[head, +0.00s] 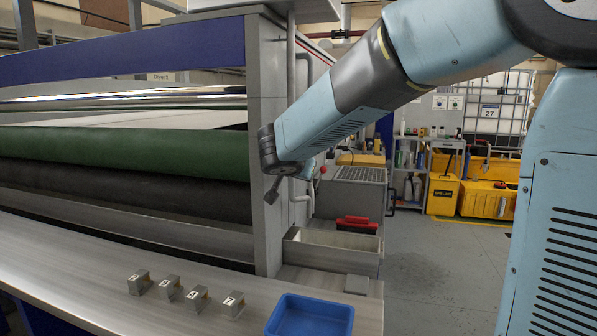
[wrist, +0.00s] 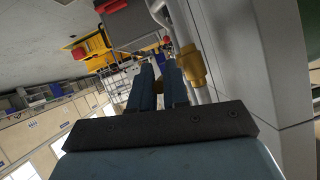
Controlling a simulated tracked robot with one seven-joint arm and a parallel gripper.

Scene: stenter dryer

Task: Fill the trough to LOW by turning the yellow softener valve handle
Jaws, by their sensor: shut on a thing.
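In the wrist view my gripper (wrist: 157,70) has its two blue fingers close together around a small yellow piece, the softener valve handle (wrist: 159,88). It is mostly hidden between the fingers. A brass-yellow valve body (wrist: 192,66) sits on the pale pipe just right of the fingers. In the head view my gripper (head: 308,170) is mostly hidden behind my own wrist, beside the machine's end post, and the handle cannot be made out. The trough (head: 335,253) is an open grey box below it at the machine's foot. Its LOW mark and liquid level cannot be read.
A blue tray (head: 310,317) and several small numbered metal blocks (head: 197,295) sit on the front ledge. A red-handled item (head: 356,225) lies by the trough. A grated grey box (head: 348,190) stands behind. The floor to the right (head: 430,285) is clear.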

